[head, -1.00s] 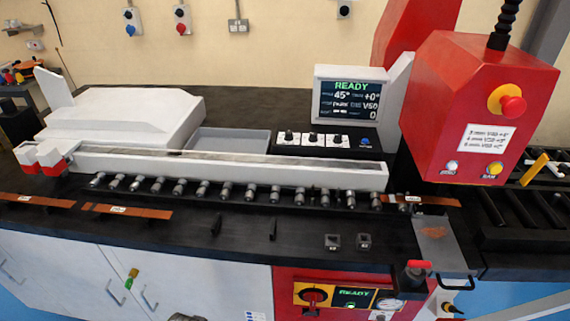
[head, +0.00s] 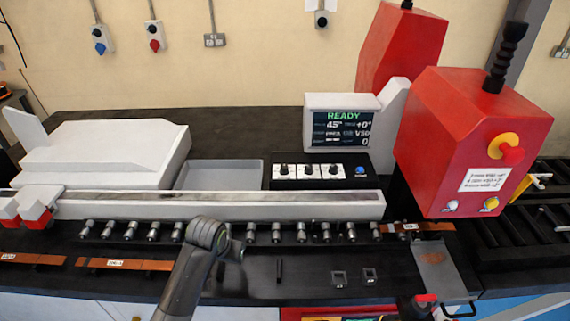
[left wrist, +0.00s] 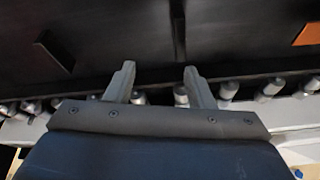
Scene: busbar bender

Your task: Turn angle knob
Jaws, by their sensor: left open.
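A black control panel (head: 318,184) below the display carries three dark knobs on white plates: a left knob (head: 283,171), a middle knob (head: 308,171) and a right knob (head: 333,171). Their labels are too small to read. The display (head: 341,131) shows READY and 45°. My left arm reaches in from the bottom, in front of the white rail, left of and nearer than the knobs. In the left wrist view my left gripper (left wrist: 157,84) is open, its two fingers apart and empty over the dark bench beside the rollers. My right gripper is out of view.
A white rail (head: 220,206) and a row of metal rollers (head: 276,232) lie between my left arm and the panel. A grey tray (head: 222,175) stands left of the panel. The red machine head (head: 470,140) stands right. Copper strips (head: 122,265) lie at front left.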

